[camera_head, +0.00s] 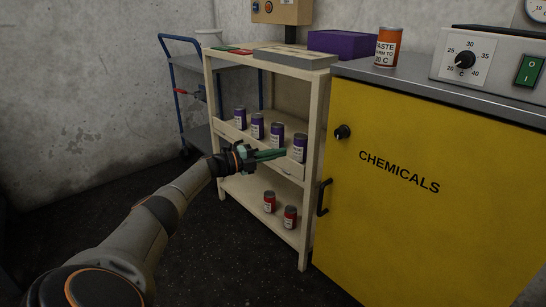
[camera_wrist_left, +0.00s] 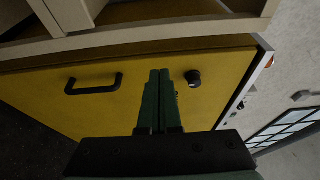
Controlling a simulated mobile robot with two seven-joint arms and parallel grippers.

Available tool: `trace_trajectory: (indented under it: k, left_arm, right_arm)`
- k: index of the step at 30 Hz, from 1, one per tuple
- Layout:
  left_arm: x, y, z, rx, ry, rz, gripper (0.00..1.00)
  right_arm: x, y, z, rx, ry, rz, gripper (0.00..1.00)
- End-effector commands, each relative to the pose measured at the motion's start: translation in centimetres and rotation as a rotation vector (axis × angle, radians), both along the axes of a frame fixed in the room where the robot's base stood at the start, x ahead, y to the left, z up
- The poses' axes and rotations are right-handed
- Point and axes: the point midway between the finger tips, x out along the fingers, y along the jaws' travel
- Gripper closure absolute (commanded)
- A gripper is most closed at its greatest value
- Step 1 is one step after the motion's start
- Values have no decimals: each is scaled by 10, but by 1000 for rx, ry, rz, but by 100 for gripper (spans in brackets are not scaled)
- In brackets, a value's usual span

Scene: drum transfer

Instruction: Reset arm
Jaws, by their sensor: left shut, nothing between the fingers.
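My left gripper (camera_head: 283,152) reaches in from the left in the head view, in front of the shelf unit's middle level. Its green fingers point right, toward the rightmost purple can (camera_head: 299,149); I cannot tell whether they touch it. In the left wrist view the fingers (camera_wrist_left: 159,73) are together with nothing between them. Behind them is the yellow cabinet door with its black handle (camera_wrist_left: 94,83) and round black knob (camera_wrist_left: 193,78). My right gripper is not in view.
The cream shelf unit (camera_head: 312,134) holds several purple cans and two red cans (camera_head: 269,201). The yellow CHEMICALS cabinet (camera_head: 430,215) stands at right, with an orange can (camera_head: 388,47) and a control box (camera_head: 490,58) on top. A blue trolley (camera_head: 176,95) stands behind. Dark floor is clear at left.

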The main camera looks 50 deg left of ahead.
Motion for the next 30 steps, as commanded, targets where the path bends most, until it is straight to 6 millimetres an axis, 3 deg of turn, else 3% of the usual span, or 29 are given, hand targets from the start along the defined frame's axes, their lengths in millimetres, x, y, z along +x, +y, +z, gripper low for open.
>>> trace_trajectory:
  k: [3,11,16,19,23,26,30]
  left_arm:
    - [-2,9,-2,-1,-2,2,100]
    - [-4,15,0,-2,1,-1,100]
    - [-4,14,0,-2,2,-2,100]
    - [0,1,-6,-8,4,-24,100]
    - [11,-53,-26,-42,14,-112,100]
    - [14,-119,-48,-97,22,-211,100]
    - [1,-214,-70,-207,30,-337,100]
  right_arm:
    - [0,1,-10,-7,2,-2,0]
    - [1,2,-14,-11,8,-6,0]
    - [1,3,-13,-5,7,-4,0]
    - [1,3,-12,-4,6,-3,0]
    - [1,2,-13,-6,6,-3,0]
    - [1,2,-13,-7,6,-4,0]
    - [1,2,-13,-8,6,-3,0]
